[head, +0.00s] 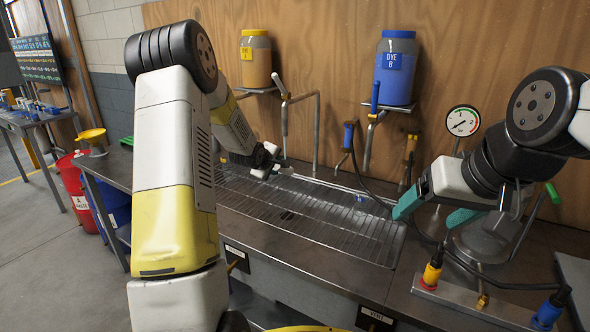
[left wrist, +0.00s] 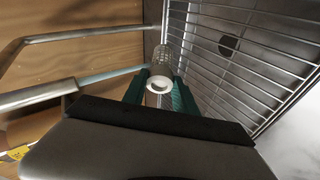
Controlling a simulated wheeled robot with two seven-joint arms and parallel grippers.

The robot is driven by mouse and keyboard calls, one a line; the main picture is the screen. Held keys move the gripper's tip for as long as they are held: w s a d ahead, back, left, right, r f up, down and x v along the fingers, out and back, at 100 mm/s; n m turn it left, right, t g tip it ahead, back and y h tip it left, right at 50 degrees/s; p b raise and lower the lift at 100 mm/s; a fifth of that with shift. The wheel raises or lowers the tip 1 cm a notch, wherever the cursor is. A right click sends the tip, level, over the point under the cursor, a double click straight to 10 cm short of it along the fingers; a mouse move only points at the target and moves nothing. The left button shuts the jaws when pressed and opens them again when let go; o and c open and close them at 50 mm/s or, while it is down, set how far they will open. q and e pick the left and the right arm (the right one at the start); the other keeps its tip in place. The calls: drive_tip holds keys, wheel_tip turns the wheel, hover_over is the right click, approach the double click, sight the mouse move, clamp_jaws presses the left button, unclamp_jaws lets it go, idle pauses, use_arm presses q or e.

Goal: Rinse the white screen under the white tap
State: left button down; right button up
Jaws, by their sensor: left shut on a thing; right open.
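My left gripper (head: 270,163) reaches over the back left of the wire-racked sink, close to the wall pipes. In the left wrist view its green fingers (left wrist: 160,92) are shut on the white screen (left wrist: 160,72), a small pale mesh cylinder with an open end facing the camera. In the head view the screen is too small to make out clearly. The tap with a pale lever (head: 279,84) stands on the wall just above my left gripper. My right gripper (head: 436,211) is open and empty at the sink's right end.
A yellow jar (head: 256,62) and a blue dye jar (head: 396,72) stand on wall shelves. A blue-handled tap (head: 374,98), a gauge (head: 463,121), a black hose and a silver pot (head: 488,240) are at right.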

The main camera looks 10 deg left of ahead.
use_arm(q)
drive_tip(key=s+a, duration=0.8)
drive_tip(key=s, duration=0.6)
drive_tip(key=s+d+r+m+h, duration=0.1)
drive_tip(key=d, duration=0.6)
drive_tip(key=s+d+r+m+h, duration=0.1)
drive_tip(key=s+d+r, duration=0.1)
drive_tip(key=d, duration=0.6)
drive_tip(key=shift+s+r, duration=0.15)
drive_tip(key=shift+s, duration=0.1)
